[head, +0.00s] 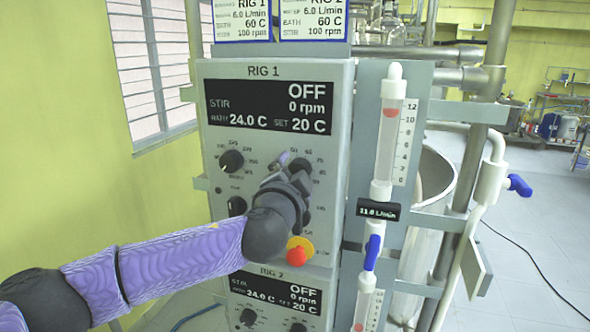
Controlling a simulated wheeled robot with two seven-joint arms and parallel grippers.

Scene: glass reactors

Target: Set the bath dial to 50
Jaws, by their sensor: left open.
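The RIG 1 panel (262,143) faces me. Its display (270,106) reads stir OFF, 0 rpm, bath 24.0 C and set 20 C. The bath dial (301,166) is a dark knob in the panel's upper right, with a ring of numbers around it. My left gripper (284,168) is open in front of the panel at this dial and hides part of it and of its scale. I cannot tell whether the fingers touch the knob. The right gripper is not in view.
A red stop button (296,253) sits just below my wrist. The RIG 2 display (275,294) is underneath. A flow tube (389,135) with a blue-handled valve (373,252) stands right.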

